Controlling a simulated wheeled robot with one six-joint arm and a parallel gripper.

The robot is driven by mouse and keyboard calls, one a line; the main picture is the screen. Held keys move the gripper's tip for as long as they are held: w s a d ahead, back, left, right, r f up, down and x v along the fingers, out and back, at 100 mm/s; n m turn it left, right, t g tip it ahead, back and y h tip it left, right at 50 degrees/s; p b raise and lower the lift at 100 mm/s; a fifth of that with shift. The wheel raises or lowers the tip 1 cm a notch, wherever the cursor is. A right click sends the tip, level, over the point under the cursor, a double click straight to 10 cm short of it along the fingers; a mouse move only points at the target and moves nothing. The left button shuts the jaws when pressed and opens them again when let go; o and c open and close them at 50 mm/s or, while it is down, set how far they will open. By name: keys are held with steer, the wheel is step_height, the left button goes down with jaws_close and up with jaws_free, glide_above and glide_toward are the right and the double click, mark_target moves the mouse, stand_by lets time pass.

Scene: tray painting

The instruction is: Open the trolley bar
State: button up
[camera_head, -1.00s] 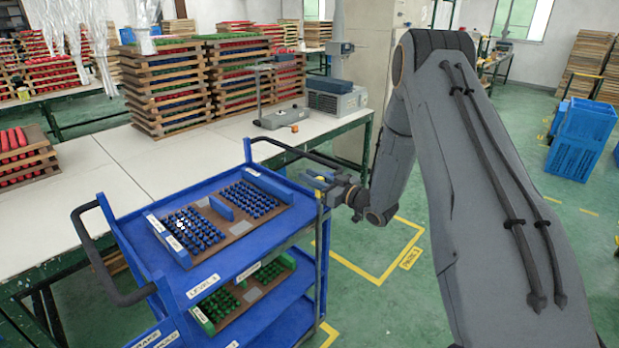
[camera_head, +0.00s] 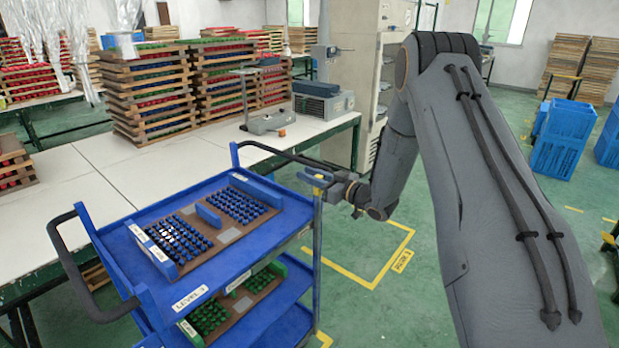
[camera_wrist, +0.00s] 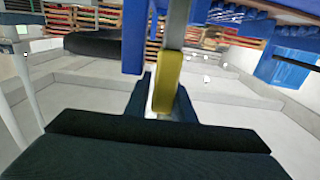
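The blue trolley (camera_head: 195,295) stands left of my arm. A grey upright bar (camera_head: 317,265) runs down its right corner. A yellow piece (camera_head: 318,177) sits at the top of this bar. My gripper (camera_head: 317,183) is at that corner. In the wrist view, the yellow piece (camera_wrist: 167,82) on the grey bar (camera_wrist: 176,25) stands between the two dark fingers of my gripper (camera_wrist: 162,103). A narrow gap shows beside the yellow piece, so the fingers look open around it. The contact on the far side is hidden.
The upper shelf holds a brown board (camera_head: 232,232) with several blue pieces; the lower holds one with green pieces (camera_head: 210,318). A white worktable (camera_head: 75,190) lies behind the trolley. Blue crates (camera_head: 563,140) stand far right. Green floor (camera_head: 375,315) right of the trolley is clear.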

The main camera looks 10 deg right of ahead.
steer(key=o, duration=0.3)
steer(key=shift+w+d, duration=0.1)
steer(key=shift+d, duration=0.1)
steer(key=shift+o, duration=0.2)
steer(key=shift+a, duration=0.15)
steer(key=b+v, duration=0.2)
steer(key=v, duration=0.6)
steer(key=shift+a, duration=0.15)
